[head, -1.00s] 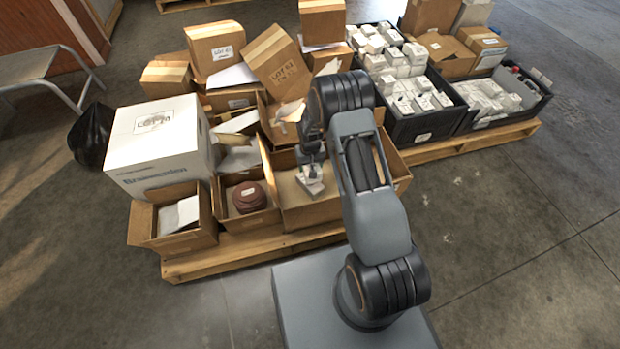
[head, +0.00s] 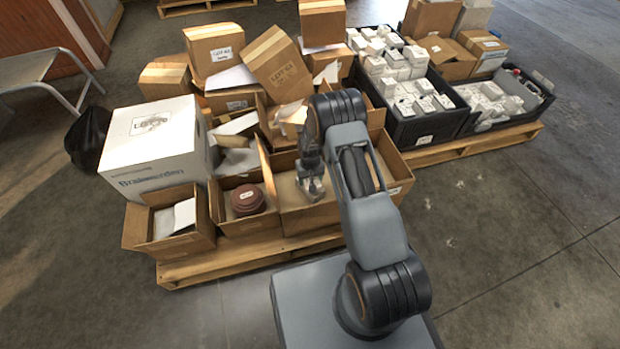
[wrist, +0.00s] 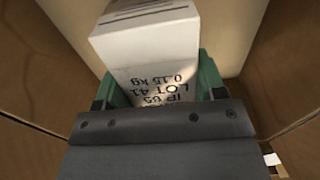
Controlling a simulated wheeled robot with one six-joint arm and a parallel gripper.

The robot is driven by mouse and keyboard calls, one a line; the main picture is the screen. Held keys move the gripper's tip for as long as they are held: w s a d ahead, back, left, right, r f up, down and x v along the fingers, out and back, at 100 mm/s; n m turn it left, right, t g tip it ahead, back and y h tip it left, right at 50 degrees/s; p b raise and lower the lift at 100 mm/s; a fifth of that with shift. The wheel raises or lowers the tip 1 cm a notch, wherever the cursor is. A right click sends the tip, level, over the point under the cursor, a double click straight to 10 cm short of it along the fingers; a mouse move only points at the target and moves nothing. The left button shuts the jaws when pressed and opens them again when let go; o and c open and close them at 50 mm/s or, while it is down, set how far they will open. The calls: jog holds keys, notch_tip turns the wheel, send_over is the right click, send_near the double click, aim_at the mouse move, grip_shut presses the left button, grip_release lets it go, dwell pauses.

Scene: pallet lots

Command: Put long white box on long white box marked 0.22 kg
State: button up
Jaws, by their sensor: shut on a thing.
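My gripper (wrist: 160,90) is shut on a long white box (wrist: 145,45), one green finger on each side of it. The box's printed face reads LOT 41, IP 65 and 0.15 kg, upside down in the wrist view. In the head view my gripper (head: 311,180) and the small pale box (head: 317,191) are over or inside the open brown carton (head: 350,211) at the front of the pallet. I cannot tell the clearance from the carton floor. No box with a readable 0.22 kg mark shows; small white boxes (head: 396,65) fill a black crate (head: 424,126).
Carton walls surround my gripper on both sides in the wrist view. A carton with a dark red round object (head: 247,199) stands to the left, beside a large white box (head: 150,150). A second black crate (head: 527,111) holds more white boxes. The floor at right is clear.

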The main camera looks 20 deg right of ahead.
jog(key=shift+f, duration=0.2)
jog(key=o, duration=1)
notch_tip(320, 180, up, 12)
jog(key=p, duration=0.4)
jog(key=shift+r+p, duration=0.25)
jog(key=shift+p, duration=0.15)
